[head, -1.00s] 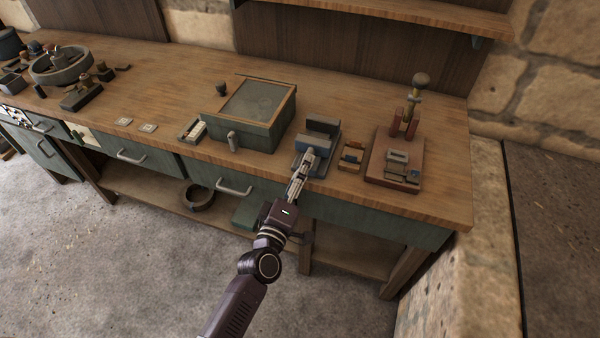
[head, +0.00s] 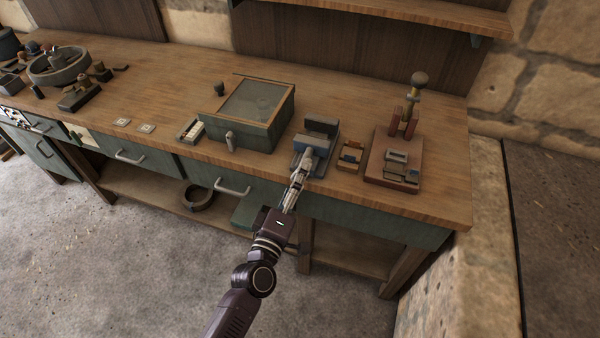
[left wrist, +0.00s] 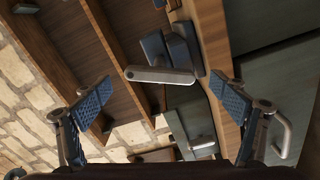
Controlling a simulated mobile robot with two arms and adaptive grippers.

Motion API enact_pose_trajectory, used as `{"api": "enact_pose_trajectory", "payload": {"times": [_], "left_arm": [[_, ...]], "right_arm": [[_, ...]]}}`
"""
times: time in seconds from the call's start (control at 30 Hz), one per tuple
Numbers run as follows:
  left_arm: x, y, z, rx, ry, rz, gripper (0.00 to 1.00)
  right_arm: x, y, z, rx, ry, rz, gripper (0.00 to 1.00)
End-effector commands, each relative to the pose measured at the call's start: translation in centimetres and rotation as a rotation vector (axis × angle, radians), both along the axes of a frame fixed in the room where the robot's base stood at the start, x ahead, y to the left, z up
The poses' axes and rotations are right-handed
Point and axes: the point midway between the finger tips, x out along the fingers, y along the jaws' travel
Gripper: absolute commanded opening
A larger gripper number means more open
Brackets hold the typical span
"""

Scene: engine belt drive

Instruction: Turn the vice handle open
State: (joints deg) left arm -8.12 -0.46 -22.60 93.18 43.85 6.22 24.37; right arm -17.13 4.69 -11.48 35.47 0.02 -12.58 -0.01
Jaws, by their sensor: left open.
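The vice (head: 319,131) is a small blue-grey block with upright jaws near the bench's front edge, right of the green box. In the left wrist view the vice body (left wrist: 181,45) is at upper middle. Its handle (left wrist: 160,75) is a pale grey bar with rounded ends, lying roughly crosswise in that view. My left gripper (head: 299,180) is in front of the vice and partly covers its front in the head view. It is open, its blue-padded fingers (left wrist: 160,84) wide apart on either side of the handle, with visible gaps. My right gripper is in neither view.
The green box (head: 245,115) stands left of the vice. A small wooden block (head: 350,156) and a red-brown base with a lever fixture (head: 385,175) stand to its right. Drawer handles (head: 233,190) jut from the bench front. The floor in front is clear.

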Motion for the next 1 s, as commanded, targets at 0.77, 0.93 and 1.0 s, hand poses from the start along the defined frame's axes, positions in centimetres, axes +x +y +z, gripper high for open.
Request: {"api": "enact_pose_trajectory", "payload": {"times": [0.77, 0.93, 1.0], "left_arm": [[-8.6, 2.7, 0.1, -0.001, -0.001, -0.002, 0.90], [-8.6, 2.7, 0.0, 0.009, -0.006, -0.001, 0.81], [-8.6, 2.8, -0.3, 0.057, -0.029, 0.002, 0.73]], "right_arm": [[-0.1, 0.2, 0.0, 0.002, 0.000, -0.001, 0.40], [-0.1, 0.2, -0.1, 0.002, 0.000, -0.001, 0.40], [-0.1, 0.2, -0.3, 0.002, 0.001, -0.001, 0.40]]}}
